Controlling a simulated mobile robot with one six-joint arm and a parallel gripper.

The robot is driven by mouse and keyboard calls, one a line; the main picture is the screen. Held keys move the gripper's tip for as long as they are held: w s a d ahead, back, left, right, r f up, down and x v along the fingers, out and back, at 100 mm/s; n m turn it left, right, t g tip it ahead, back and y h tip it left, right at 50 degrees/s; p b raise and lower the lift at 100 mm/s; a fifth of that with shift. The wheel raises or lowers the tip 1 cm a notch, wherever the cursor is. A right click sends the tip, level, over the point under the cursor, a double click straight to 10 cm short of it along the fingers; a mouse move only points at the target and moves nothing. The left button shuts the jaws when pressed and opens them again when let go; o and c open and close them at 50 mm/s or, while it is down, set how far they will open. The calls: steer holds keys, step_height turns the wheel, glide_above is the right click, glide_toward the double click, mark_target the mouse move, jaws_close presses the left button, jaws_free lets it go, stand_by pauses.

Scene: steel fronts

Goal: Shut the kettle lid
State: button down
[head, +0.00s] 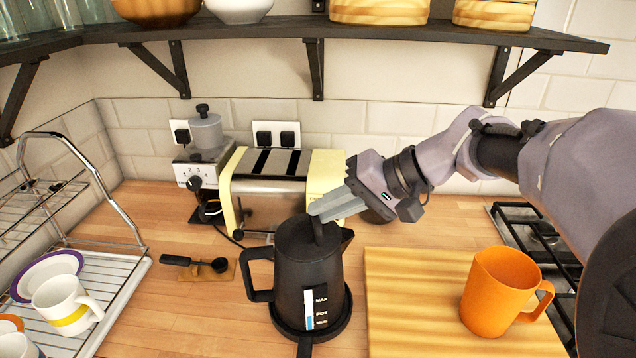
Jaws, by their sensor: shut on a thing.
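The black kettle (308,272) stands upright on its base on the wooden counter, in the middle of the head view. Its handle is on the left and its spout on the right. My gripper (322,212) reaches in from the right, with its grey fingers at the top of the kettle. The fingers are shut on a dark upright piece at the kettle's top, which looks like the lid (318,230) or its knob. The fingers partly cover this piece, so I cannot tell exactly how far the lid is open.
A cream toaster (268,190) and a coffee machine (205,150) stand behind the kettle. A cutting board (420,300) with an orange mug (492,290) lies to the right, near the hob (540,235). A dish rack (110,290) is at left. A shelf (400,30) hangs above.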

steer(key=shift+d+f, duration=0.2)
steer(key=shift+f, duration=0.15)
steer(key=shift+r, duration=0.1)
steer(key=c, duration=1.7)
jaws_free()
steer(key=shift+r, duration=0.1)
steer(key=p+v, duration=0.6)
steer(key=v, duration=1.1)
steer(key=shift+d+r+p, duration=0.1)
steer(key=shift+p, duration=0.3)
